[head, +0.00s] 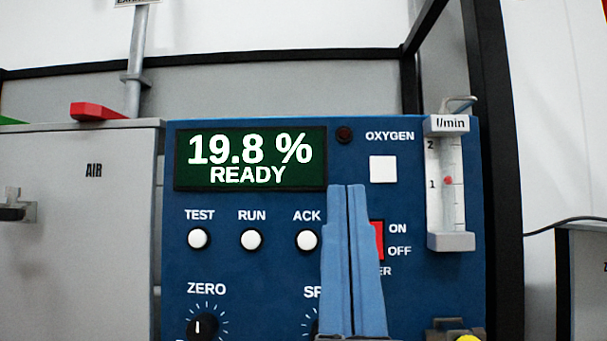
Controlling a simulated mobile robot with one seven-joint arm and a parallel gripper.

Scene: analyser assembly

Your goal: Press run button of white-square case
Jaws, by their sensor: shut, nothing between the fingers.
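The blue case (230,270) with a white square (383,169) on its front faces me. Its RUN button (251,239) is a round white button, between the TEST button (199,238) and the ACK button (307,240). The screen (250,160) above reads 19.8 % READY. My gripper (348,188) is shut and empty, its blue fingers pointing up in the picture. It shows to the right of the ACK button and covers part of the red power switch (377,240) and a knob label. I cannot tell how far the fingertips are from the panel.
A grey AIR box (80,210) with a red handle (98,111) on top stands at left. A flow meter (449,185) sticks out at the case's right edge. A black frame post (497,170) stands beside it. The ZERO knob (202,326) is below the buttons.

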